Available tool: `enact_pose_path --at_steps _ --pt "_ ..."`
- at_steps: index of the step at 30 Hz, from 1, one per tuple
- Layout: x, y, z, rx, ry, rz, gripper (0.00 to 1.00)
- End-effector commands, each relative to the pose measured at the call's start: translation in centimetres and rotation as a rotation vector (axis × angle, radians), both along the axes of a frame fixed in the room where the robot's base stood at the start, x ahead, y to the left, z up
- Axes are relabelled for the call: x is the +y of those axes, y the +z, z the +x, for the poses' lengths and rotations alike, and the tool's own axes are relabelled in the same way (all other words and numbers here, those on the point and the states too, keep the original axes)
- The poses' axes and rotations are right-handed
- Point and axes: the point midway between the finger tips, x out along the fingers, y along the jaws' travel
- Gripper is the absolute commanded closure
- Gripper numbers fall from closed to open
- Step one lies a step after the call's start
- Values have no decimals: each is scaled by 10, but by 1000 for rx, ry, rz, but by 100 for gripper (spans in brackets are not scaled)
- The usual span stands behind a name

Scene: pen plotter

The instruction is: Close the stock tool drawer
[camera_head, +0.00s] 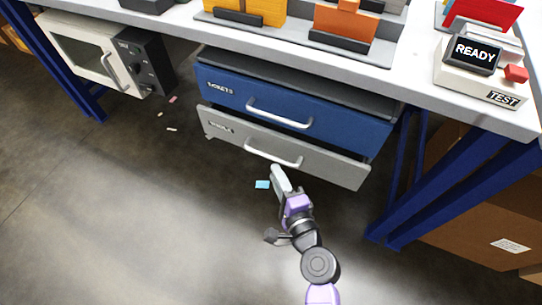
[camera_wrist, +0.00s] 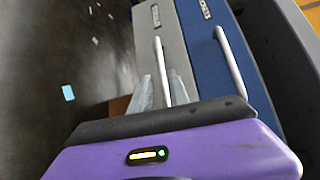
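The grey lower drawer (camera_head: 320,165) has a dark label too small to read surely and a pale bar handle (camera_head: 273,153). The grey drawer front (camera_wrist: 158,25) and its handle (camera_wrist: 161,68) also show in the wrist view. My gripper (camera_head: 278,172) is just in front of the grey handle, pointing toward the drawer. In the wrist view its two pale fingers (camera_wrist: 161,93) stand apart, with the handle's near end lined up between them. I cannot tell whether they touch it. My gripper holds nothing that I can see.
A blue drawer (camera_head: 330,122) with its own handle sits above the grey one, under the workbench (camera_head: 410,80). A microwave (camera_head: 90,58) is at left. Blue bench legs and a cardboard box (camera_head: 480,225) stand at right. Small scraps lie on the otherwise open floor.

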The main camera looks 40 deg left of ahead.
Motion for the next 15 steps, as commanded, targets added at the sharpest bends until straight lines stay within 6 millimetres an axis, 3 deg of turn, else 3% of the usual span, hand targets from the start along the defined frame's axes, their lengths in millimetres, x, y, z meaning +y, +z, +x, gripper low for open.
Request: enact_pose_path --at_steps 15 --pt "60 -9 33 6 7 12 78"
